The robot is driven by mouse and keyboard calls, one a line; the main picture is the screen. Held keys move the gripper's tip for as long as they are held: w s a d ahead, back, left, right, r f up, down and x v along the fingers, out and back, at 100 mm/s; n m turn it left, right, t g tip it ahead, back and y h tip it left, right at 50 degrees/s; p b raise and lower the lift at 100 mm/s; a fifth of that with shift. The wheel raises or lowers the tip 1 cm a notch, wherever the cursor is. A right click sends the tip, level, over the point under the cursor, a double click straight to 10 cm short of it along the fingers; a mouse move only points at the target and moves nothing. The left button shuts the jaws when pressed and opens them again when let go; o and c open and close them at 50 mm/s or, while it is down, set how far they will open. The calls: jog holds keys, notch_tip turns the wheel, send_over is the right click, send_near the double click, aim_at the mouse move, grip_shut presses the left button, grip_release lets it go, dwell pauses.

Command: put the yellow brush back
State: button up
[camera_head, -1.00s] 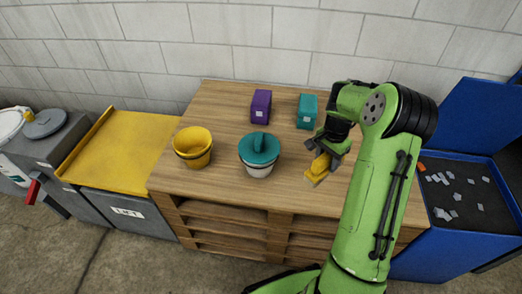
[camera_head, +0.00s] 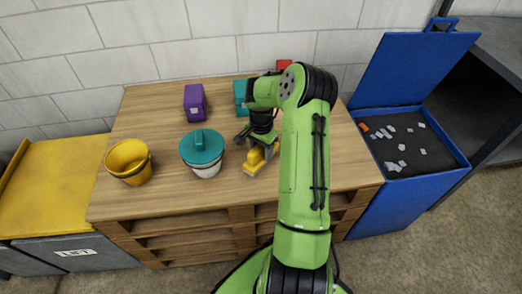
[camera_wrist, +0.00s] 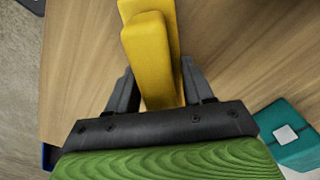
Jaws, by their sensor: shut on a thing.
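The yellow brush (camera_head: 254,160) is held in my gripper (camera_head: 259,143) over the right front part of the wooden bench (camera_head: 170,185). In the wrist view the brush (camera_wrist: 150,62) stands between the two dark fingers of my gripper (camera_wrist: 160,85), which are shut on it. Pale bristles seem to show at its lower end in the head view. I cannot tell whether the brush touches the bench top. No marked place for the brush can be made out; my arm hides part of the bench's right side.
A yellow bucket (camera_head: 128,164) and a white bucket with a teal lid (camera_head: 201,147) stand left of the gripper. Purple (camera_head: 194,102) and teal (camera_head: 240,92) boxes stand behind. A red thing (camera_head: 283,65) shows behind my arm. An open blue bin (camera_head: 365,205) holding grey scraps is right.

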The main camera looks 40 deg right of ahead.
jog(key=shift+f, duration=0.1)
jog(key=o, duration=1.1)
